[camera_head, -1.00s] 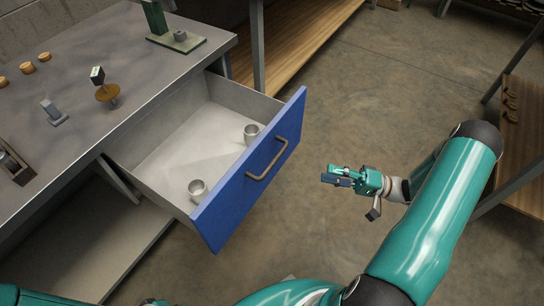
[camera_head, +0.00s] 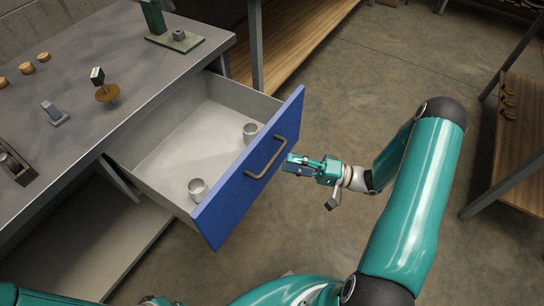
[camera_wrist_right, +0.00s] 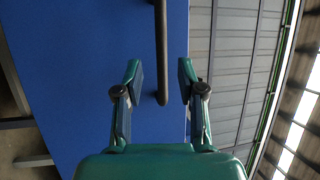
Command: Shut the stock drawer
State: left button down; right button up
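The stock drawer stands pulled out from the grey workbench; its blue front (camera_head: 228,203) faces my right arm. A brown bar handle (camera_head: 266,160) is on the front. Two grey metal cups (camera_head: 198,189) stand inside the drawer. My right gripper (camera_head: 288,164) is just in front of the blue front, beside the handle's upper end, and holds nothing. In the right wrist view the gripper (camera_wrist_right: 160,78) has its fingers apart, with the blue front (camera_wrist_right: 85,60) and the handle's end (camera_wrist_right: 161,85) beyond them. Contact cannot be told.
The workbench top (camera_head: 75,100) carries several small parts and a green stand (camera_head: 178,40). A wooden shelf (camera_head: 300,40) lies behind the drawer, and another bench (camera_head: 515,150) is at the right. The concrete floor (camera_head: 370,90) between them is clear.

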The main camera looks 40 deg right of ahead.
aim_at(272, 159)
jog(key=x, duration=0.6)
jog(key=shift+s, duration=0.1)
grip_shut()
jog(key=shift+f, duration=0.1)
